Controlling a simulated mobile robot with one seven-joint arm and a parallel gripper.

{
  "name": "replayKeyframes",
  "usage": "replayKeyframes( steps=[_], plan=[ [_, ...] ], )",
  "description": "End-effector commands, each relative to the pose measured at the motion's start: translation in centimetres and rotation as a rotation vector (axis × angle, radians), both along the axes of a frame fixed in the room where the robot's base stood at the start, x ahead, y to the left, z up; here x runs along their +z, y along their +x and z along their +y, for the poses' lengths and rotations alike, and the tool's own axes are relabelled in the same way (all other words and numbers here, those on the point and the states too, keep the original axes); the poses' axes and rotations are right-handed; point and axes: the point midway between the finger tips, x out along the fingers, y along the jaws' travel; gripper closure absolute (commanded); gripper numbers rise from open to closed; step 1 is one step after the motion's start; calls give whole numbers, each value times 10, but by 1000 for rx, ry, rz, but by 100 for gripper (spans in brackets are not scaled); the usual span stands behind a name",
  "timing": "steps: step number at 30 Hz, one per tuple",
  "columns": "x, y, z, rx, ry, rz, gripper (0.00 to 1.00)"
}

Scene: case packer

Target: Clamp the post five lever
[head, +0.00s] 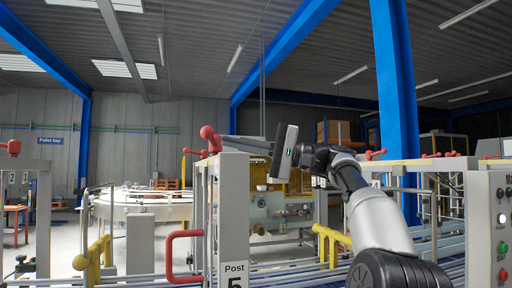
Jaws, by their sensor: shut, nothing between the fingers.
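The grey post labelled "Post 5" (234,215) stands upright near the middle of the head view. A red rounded knob (208,132) sits at its top left, on what looks like the post's lever; a smaller red knob shows just left of it. A red loop handle (183,257) is on the post's left side, lower down. My gripper (264,148) is just right of the post's top, reaching in from the right with its hand side-on. It is shut and holds nothing. Its fingertips are hard to separate from the bar beside the red knob, so I cannot tell whether they touch.
Yellow clamp parts (94,257) stand on the left above rails, with another yellow part (331,238) right of the post. A control panel with buttons (502,220) stands at the far right. A round white conveyor (140,203) lies behind, on the left.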

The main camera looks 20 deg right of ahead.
Motion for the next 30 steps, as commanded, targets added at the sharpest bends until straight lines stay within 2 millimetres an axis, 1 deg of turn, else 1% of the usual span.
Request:
replayKeyframes(
  steps=[1, 2, 6, 20, 25, 30],
  plan=[
    [2, 2, 7, 3, -1, 0, 100],
    [3, 3, 10, 3, -1, 0, 100],
    [4, 6, 17, 1, 0, -1, 100],
    [3, 6, 19, -7, -2, -2, 100],
    [-1, 4, 23, -54, -2, -3, 100],
    [-4, 3, 32, -153, -4, -4, 100]
  ],
)
